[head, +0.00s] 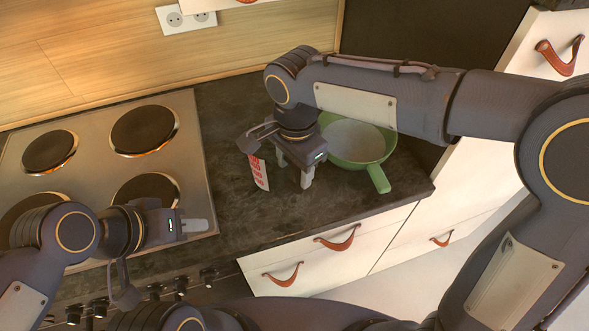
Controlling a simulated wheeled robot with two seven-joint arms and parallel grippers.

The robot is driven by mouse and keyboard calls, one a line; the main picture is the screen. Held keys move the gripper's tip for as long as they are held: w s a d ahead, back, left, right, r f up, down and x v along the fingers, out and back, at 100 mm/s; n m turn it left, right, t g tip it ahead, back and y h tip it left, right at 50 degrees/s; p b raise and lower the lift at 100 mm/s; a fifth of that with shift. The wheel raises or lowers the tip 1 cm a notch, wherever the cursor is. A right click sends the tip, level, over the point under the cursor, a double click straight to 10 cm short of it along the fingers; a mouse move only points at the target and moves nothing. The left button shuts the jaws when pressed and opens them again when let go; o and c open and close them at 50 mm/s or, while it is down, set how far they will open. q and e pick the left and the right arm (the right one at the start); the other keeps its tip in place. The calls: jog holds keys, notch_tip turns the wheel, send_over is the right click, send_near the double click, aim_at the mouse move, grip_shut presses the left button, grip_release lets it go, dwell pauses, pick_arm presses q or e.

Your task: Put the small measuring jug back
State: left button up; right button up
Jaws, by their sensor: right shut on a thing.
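A small white piece with red print (259,172), which looks like the small measuring jug, shows over the dark worktop, just left of my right gripper's fingers. My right gripper (294,170) points down over the worktop and is shut on it; the grip itself is mostly hidden by the gripper body. My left gripper (196,225) is at the front right corner of the hob, pointing right. Its fingers are seen from the side, so their gap cannot be told, and nothing shows in them.
A green pan-like vessel (366,157) with a green handle stands behind and right of my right gripper, partly covered by my arm. The hob (94,150) is at the left. Drawers with leather pulls (337,239) are below the worktop. The front worktop (245,232) is clear.

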jog(key=shift+f, duration=0.9)
jog(key=shift+f, duration=0.2)
jog(key=o, duration=1.5)
jog(key=shift+r, duration=0.1)
notch_tip(320, 180, up, 12)
jog(key=shift+s+d+r, duration=0.1)
jog(key=shift+d, duration=0.1)
